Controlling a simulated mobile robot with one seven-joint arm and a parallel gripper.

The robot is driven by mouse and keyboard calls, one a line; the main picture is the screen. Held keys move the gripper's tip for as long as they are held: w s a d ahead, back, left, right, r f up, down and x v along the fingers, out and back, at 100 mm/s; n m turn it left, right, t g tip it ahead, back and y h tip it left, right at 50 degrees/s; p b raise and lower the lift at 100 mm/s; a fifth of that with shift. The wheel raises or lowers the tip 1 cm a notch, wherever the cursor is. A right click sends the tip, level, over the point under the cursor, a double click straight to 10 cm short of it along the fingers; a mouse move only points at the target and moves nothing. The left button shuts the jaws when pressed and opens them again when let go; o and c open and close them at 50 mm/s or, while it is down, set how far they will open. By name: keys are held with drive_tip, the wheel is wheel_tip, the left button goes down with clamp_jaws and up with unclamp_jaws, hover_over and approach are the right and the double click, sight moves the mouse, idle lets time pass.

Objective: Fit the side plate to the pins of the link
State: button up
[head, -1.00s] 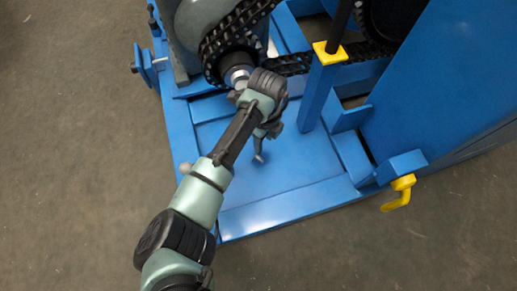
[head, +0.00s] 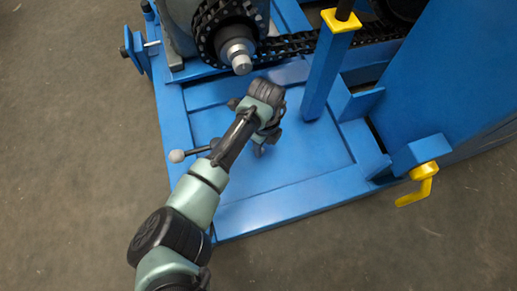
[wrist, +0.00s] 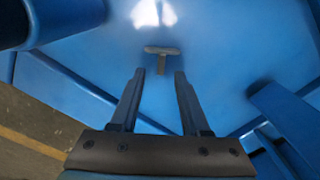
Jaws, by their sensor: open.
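My gripper (head: 258,148) is over the blue base plate, below and right of the sprocket shaft. In the wrist view my gripper (wrist: 159,73) is open, with nothing between its fingers. A small grey T-shaped part (wrist: 162,51) shows just beyond the fingertips, over the blue surface; I cannot tell whether it is the side plate. The black chain (head: 290,45) runs around the sprocket (head: 207,25) and off to the right. I cannot make out the side plate, the link or its pins in the head view; they are too small or hidden.
A silver shaft end (head: 241,62) sticks out in front of the sprocket. A ball-ended lever (head: 177,156) lies left of my gripper. A blue post with a yellow top (head: 340,20) stands to the right. A yellow handle (head: 424,183) sits at the right. The front base area is clear.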

drive_tip(key=shift+f+b, duration=0.35)
drive_tip(key=shift+f, duration=0.55)
drive_tip(key=shift+c, duration=0.3)
clamp_jaws()
drive_tip(key=shift+r, duration=0.15)
